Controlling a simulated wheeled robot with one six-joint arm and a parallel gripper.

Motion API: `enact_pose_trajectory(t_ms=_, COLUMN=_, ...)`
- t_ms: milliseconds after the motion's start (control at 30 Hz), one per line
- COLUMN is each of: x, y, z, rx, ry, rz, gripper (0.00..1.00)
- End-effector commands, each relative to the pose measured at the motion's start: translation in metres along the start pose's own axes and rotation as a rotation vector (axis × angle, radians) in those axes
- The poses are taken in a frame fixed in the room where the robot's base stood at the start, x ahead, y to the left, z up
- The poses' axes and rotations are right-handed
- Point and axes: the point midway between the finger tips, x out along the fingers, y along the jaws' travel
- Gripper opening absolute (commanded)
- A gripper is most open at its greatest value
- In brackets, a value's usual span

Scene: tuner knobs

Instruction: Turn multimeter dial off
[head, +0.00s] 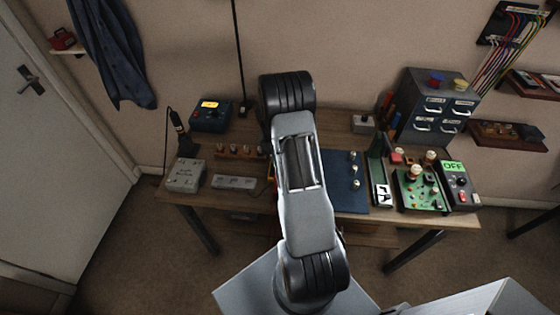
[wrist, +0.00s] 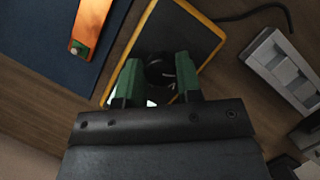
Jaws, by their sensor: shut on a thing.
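The multimeter (wrist: 190,25) lies on the bench in the wrist view, a dark body with a yellow edge. Its round black dial (wrist: 160,70) sits between the green fingers of my gripper (wrist: 158,76). My gripper is shut on the dial, one finger on each side. A bright patch, perhaps its display, shows just below the dial, mostly covered by my gripper. The dial's pointer and markings cannot be read. In the head view my arm hides my gripper and nearly all of the multimeter.
A blue mat (head: 345,185) lies to the right of my arm, with an orange-handled thing (wrist: 90,25) on it. A pale power strip (head: 235,183) lies to the left. A green circuit board (head: 418,190) and a device reading OFF (head: 455,185) stand farther right.

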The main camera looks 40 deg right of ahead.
Motion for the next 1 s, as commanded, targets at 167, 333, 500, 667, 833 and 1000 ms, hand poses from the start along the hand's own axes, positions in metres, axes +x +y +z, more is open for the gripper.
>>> enact_pose_trajectory(t_ms=167, x=-0.0011, y=0.0001, z=-0.0010, rx=-0.038, ry=0.005, rz=0.018, gripper=0.09)
enact_pose_trajectory(t_ms=333, x=-0.0015, y=0.0001, z=-0.0010, rx=-0.051, ry=0.005, rz=0.023, gripper=0.09)
enact_pose_trajectory(t_ms=500, x=-0.0016, y=0.0000, z=-0.0009, rx=-0.053, ry=0.005, rz=0.024, gripper=0.09)
enact_pose_trajectory(t_ms=667, x=-0.0016, y=0.0000, z=-0.0009, rx=-0.053, ry=0.005, rz=0.024, gripper=0.09)
enact_pose_trajectory(t_ms=833, x=-0.0012, y=0.0000, z=-0.0007, rx=-0.053, ry=0.004, rz=0.023, gripper=0.47)
enact_pose_trajectory(t_ms=1000, x=-0.0006, y=0.0001, z=-0.0003, rx=-0.052, ry=0.002, rz=0.022, gripper=0.56)
